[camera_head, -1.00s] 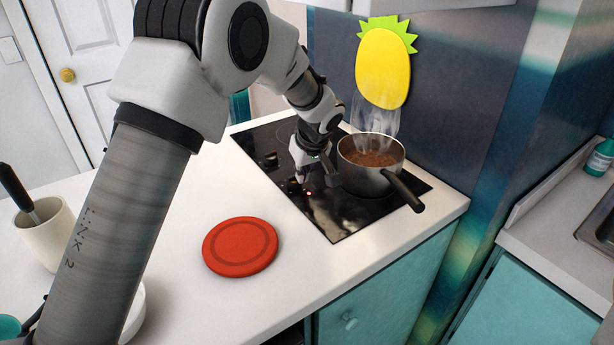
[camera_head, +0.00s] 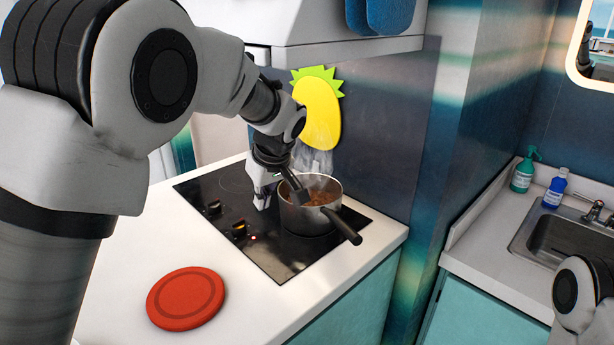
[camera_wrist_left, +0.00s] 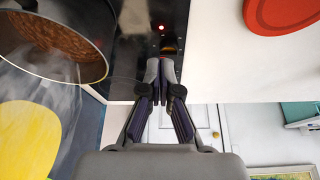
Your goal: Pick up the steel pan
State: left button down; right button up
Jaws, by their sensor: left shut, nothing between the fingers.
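The steel pan (camera_head: 308,219) stands upright on the black cooktop, with brown food in it and steam rising. Its dark handle (camera_head: 344,226) points to the lower right, past the cooktop's edge. My left gripper (camera_head: 262,204) is left of the pan, over the cooktop and apart from the pan's wall. In the left wrist view its fingers (camera_wrist_left: 160,68) are together and empty, close to a control knob (camera_wrist_left: 170,46). The pan (camera_wrist_left: 92,72) shows at the upper left there; its handle is out of that view. My right gripper is not in view.
Control knobs (camera_head: 238,230) and a small red light line the cooktop's (camera_head: 282,262) left side. A red round trivet (camera_head: 186,298) lies on the white counter (camera_head: 243,303). A yellow pineapple board (camera_head: 316,112) is behind the pan. A sink (camera_head: 548,238) and bottles are at the right.

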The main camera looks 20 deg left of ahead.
aim_at(320, 216)
jog(key=k+l, duration=0.2)
jog(key=k, duration=0.3)
jog(key=k+l, duration=0.2)
jog(key=k, duration=0.25)
